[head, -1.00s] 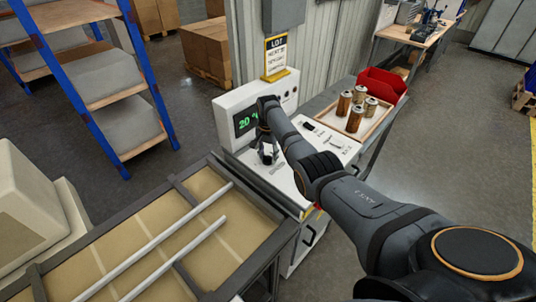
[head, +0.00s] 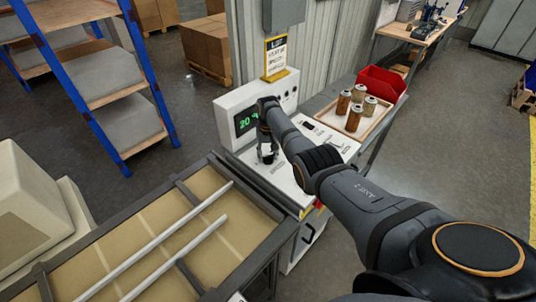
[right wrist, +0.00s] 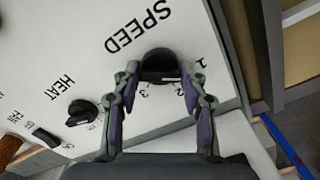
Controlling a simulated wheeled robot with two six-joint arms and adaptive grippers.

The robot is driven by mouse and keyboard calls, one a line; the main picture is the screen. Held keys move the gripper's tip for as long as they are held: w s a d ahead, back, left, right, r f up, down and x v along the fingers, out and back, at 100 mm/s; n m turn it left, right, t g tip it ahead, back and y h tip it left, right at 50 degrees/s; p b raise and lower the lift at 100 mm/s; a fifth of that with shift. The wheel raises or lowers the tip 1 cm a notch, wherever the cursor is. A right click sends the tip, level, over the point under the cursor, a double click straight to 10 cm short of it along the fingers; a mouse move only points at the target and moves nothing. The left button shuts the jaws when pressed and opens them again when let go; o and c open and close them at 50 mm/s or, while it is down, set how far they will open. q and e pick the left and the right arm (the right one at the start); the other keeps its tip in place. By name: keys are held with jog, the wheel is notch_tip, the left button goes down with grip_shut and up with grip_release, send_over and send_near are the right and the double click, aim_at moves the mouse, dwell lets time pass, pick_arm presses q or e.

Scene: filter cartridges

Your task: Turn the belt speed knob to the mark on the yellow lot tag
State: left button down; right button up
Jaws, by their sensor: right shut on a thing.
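The black belt speed knob (right wrist: 159,66) is on the white panel under the word SPEED in the right wrist view, with the digits 1 and 3 showing near it. My right gripper (right wrist: 160,78) has one finger on each side of it and is shut on it. In the head view my right gripper (head: 267,153) points down at the panel and largely hides the knob. The yellow lot tag (head: 276,57) stands on top of the console. Its print is too small to read. My left gripper is in neither view.
A display (head: 245,120) on the console (head: 224,110) shows green 20, partly covered by my arm. A HEAT knob (right wrist: 83,113) is beside the speed knob. A tray (head: 330,121) with several cartridges and a red bin (head: 382,84) are to the right. A conveyor (head: 120,236) is at front left.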

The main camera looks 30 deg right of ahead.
aim_at(268, 156)
jog(key=shift+r+n, duration=0.1)
jog(key=shift+n, duration=0.3)
jog(key=o, duration=1.2)
jog(key=shift+c, duration=0.2)
notch_tip(268, 156, up, 12)
